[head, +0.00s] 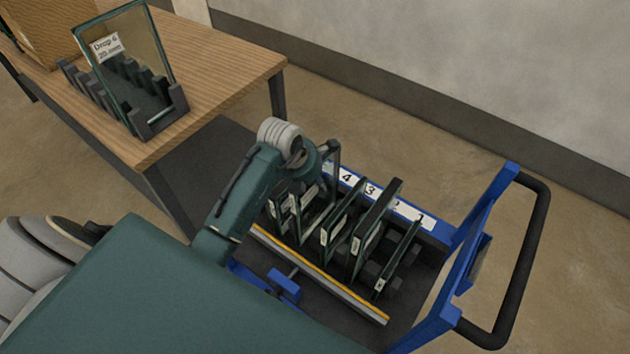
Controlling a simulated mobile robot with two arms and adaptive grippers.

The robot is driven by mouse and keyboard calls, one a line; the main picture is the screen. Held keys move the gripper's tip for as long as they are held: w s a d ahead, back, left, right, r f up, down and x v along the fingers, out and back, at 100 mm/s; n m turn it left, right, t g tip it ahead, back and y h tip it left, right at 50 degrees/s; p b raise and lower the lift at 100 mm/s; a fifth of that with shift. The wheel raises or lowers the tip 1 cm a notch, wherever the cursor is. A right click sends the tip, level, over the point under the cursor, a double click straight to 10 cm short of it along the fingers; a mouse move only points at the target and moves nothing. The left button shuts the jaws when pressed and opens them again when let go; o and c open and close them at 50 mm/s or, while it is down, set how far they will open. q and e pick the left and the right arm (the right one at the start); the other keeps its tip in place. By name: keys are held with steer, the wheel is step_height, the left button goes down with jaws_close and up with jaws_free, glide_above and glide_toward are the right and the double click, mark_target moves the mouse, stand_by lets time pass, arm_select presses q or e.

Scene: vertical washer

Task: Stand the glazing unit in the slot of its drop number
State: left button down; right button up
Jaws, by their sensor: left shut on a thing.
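A blue cart (432,238) holds several dark-framed glazing units standing on edge in its slots. Its white number strip shows 4, 3, a partly hidden 2, and 1. My left gripper (325,168) is over the cart's back left part, shut on a glazing unit (308,205) that is largely hidden by the arm and gripper. Its label cannot be read, and I cannot tell whether it rests in a slot. Another glazing unit (128,60), labelled "Drop 6, 20 mm", stands in a dark slotted rack (160,118) on the wooden table. My right gripper is not in view.
The wooden table (220,65) stands at the upper left, with a brown box (55,30) at its far end. The cart's black push handle (530,260) rises at the right. A yellow-edged rail (320,275) runs along the cart's near side. A wall closes the back.

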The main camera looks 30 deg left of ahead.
arm_select(q)
step_height(320, 180, down, 2)
steer(key=shift+w+b, duration=0.15)
steer(key=shift+b, duration=0.7)
steer(key=shift+f+b, duration=0.85)
steer(key=shift+f, duration=0.6)
steer(key=c, duration=1.4)
jaws_free()
steer(key=shift+s+f, duration=0.25)
steer(key=shift+s, duration=0.05)
steer(key=v, duration=1.2)
steer(key=shift+w+r, duration=0.2)
steer(key=shift+r, duration=0.05)
